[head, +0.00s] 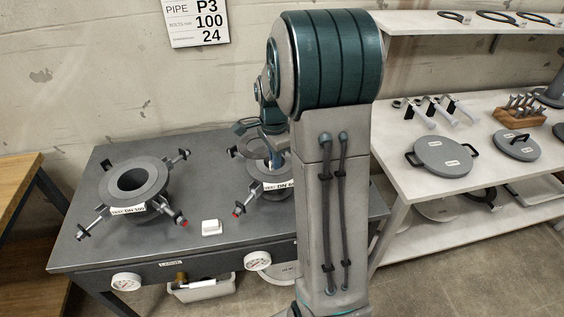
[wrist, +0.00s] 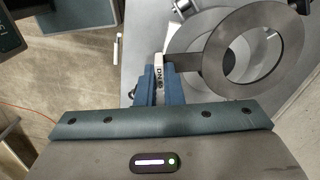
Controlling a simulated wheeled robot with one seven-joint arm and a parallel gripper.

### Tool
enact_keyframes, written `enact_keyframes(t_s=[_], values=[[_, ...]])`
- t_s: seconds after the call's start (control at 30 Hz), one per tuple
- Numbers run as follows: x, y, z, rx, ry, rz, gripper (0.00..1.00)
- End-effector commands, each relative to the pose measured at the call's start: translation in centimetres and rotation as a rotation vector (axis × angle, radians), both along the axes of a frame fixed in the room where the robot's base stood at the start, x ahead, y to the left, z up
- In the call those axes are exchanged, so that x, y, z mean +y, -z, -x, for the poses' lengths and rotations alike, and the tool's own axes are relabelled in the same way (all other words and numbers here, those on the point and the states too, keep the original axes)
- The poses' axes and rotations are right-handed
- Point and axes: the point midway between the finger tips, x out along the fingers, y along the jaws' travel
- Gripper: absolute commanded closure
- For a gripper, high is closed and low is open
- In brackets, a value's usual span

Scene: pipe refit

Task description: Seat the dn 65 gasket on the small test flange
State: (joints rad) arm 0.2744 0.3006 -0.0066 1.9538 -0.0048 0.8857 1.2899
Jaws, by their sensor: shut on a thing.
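My gripper (wrist: 168,84) is shut on the tab of a flat grey ring gasket (wrist: 214,52). The tab label starts with "DN"; its number is too small to read surely. In the wrist view the ring lies over the small test flange (wrist: 238,66), whose bore shows through the hole, off-centre. In the head view the gasket (head: 238,152) is by the top of the small test flange (head: 268,172), labelled "TEST DN 6…", partly hidden by my arm. I cannot tell whether ring and flange touch.
The larger DN 100 test flange (head: 133,184), with clamps around it, stands on the left of the dark test bench (head: 190,160). A small white block (head: 211,227) lies between the flanges. A pale table (head: 415,130) with round covers and tools stands at right.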

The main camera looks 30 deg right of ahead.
Motion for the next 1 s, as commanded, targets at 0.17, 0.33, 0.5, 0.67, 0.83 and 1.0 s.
enact_keyframes(t_s=[0.17,0.33,0.5,0.67,0.83,1.0], values=[[-1.4,-1.0,0.7,-0.004,0.218,-0.004,1.00],[-1.8,-1.3,1.0,-0.002,0.285,-0.006,1.00],[-1.8,-0.4,1.0,-0.002,0.286,-0.006,1.00],[-1.7,1.1,1.0,-0.002,0.285,-0.006,1.00],[-1.8,3.1,1.0,-0.002,0.284,-0.006,1.00],[-1.7,4.6,1.0,-0.002,0.283,-0.006,1.00]])
